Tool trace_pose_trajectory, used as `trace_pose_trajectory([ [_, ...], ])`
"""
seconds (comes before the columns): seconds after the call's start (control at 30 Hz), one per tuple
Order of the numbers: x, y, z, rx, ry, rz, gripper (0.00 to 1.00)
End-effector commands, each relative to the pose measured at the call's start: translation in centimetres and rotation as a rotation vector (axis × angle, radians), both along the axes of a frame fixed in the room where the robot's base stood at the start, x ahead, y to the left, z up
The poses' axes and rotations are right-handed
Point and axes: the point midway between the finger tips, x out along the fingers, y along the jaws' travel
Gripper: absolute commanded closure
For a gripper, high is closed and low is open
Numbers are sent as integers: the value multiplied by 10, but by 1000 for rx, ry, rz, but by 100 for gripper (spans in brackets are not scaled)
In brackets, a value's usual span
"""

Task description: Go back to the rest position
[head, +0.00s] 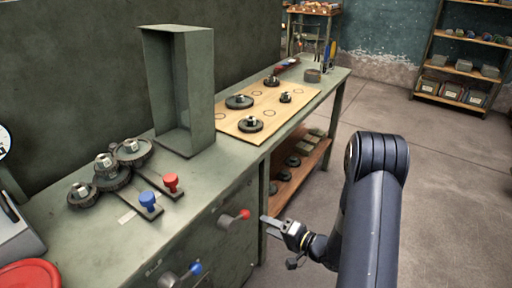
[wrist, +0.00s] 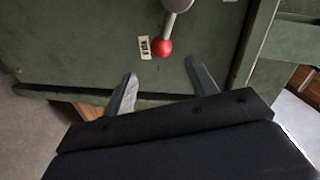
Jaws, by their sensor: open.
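My gripper (head: 277,226) is in front of the green workbench, beside a red-knobbed lever (head: 244,214) on the bench's front panel. In the wrist view my gripper (wrist: 160,84) has its two fingers spread apart with nothing between them. The red ball of the lever (wrist: 162,47) shows just beyond the fingertips, apart from them. A small label (wrist: 145,47) sits left of the lever. My dark arm reaches in from the lower right of the head view.
A blue-knobbed lever (head: 195,268) is lower on the panel. On the bench top (head: 75,235) are several gears (head: 135,152), red (head: 170,181) and blue (head: 147,199) handles, an upright green box (head: 185,95) and a wooden board (head: 285,118) with gears. Floor (head: 445,190) at right is clear.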

Motion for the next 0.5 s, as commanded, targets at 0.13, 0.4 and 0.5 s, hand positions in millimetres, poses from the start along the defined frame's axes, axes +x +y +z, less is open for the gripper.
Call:
trace_pose_trajectory([
  [0.13,14,19,-5,-1,-2,6,45],
  [0.4,44,53,-14,0,-2,5,45],
  [0.5,53,64,-16,-1,-3,4,45],
])
